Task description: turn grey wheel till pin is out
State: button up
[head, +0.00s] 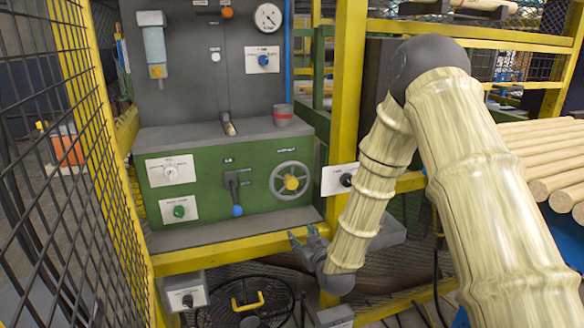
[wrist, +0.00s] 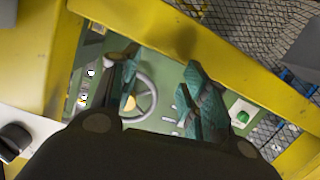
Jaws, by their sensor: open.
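The grey wheel (head: 290,180) is a spoked handwheel with a yellow hub on the green front of the machine in the head view. In the wrist view the wheel (wrist: 146,95) shows between my fingers, partly behind the left one. My gripper (head: 307,240) is open and empty, below the wheel and apart from it, near the yellow front rail. Its two teal fingertips (wrist: 160,68) point toward the green panel in the wrist view. I cannot tell which part is the pin; a small light-coloured rod end (head: 230,128) shows at the slot on the machine top.
A yellow rail (head: 235,250) runs across the front, and a yellow post (head: 345,100) stands right of the wheel. Mesh fencing (head: 60,180) closes the left side. Logs (head: 550,165) lie at right.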

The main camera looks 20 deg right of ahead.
jog(key=t+p, duration=0.2)
send_near(293, 185)
jog(key=w, duration=1.1)
jog(key=shift+a+f, duration=0.1)
jog(key=shift+a, duration=0.15)
